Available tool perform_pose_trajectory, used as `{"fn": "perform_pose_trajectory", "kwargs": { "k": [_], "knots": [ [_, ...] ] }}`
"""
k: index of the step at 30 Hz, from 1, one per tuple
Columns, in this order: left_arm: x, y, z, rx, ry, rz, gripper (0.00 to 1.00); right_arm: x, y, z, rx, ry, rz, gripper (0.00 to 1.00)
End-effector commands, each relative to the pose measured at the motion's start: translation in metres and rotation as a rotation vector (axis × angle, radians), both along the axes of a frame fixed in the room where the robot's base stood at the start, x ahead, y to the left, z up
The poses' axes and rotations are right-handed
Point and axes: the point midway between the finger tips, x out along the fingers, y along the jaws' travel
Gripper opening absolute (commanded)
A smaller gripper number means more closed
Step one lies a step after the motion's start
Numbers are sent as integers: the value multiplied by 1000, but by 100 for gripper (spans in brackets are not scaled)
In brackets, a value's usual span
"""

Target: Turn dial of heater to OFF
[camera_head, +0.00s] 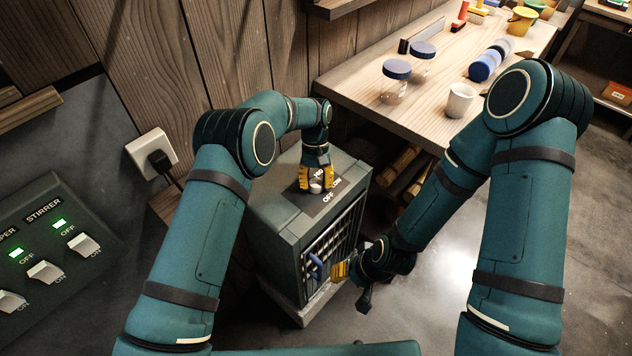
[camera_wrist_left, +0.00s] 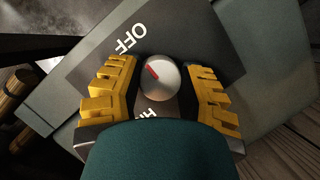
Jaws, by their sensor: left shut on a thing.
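The heater (camera_head: 283,218) is a grey-green box with a front grille, standing low against the wooden wall. Its round silver dial (camera_head: 316,187) sits on a dark label plate on top. In the left wrist view the dial (camera_wrist_left: 161,79) has a red mark pointing up and left, roughly toward the OFF lettering (camera_wrist_left: 130,39). Another label is partly hidden by my gripper. My left gripper (camera_head: 317,180) points down, its yellow fingers on either side of the dial, shut on it. My right gripper (camera_head: 341,270) is by the heater's front grille, beside a blue part (camera_head: 315,267); its opening is unclear.
A wooden table (camera_head: 424,117) with jars, a white cup (camera_head: 460,100) and other items stands behind and right of the heater. A switch panel (camera_head: 57,245) is at the left. A plugged wall socket (camera_head: 151,152) has a black cord near the heater.

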Motion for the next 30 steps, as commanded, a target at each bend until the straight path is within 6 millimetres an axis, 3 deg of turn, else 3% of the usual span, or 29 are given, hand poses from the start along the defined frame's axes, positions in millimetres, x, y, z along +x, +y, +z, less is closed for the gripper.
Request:
{"fn": "perform_pose_trajectory", "kwargs": {
  "k": [4,5,7,20,30],
  "knots": [
    [-4,0,-4,3,13,-3,3,0,0,0,0,0,0,47],
    [-4,0,-4,3,13,-3,48,0,0,0,0,0,0,47],
    [-4,0,-4,3,12,-2,72,0,0,0,0,0,0,47],
    [2,0,6,1,3,0,72,0,0,0,0,0,0,47],
    [28,-1,66,0,0,-1,72,0,0,0,0,0,0,47]
  ]
}}
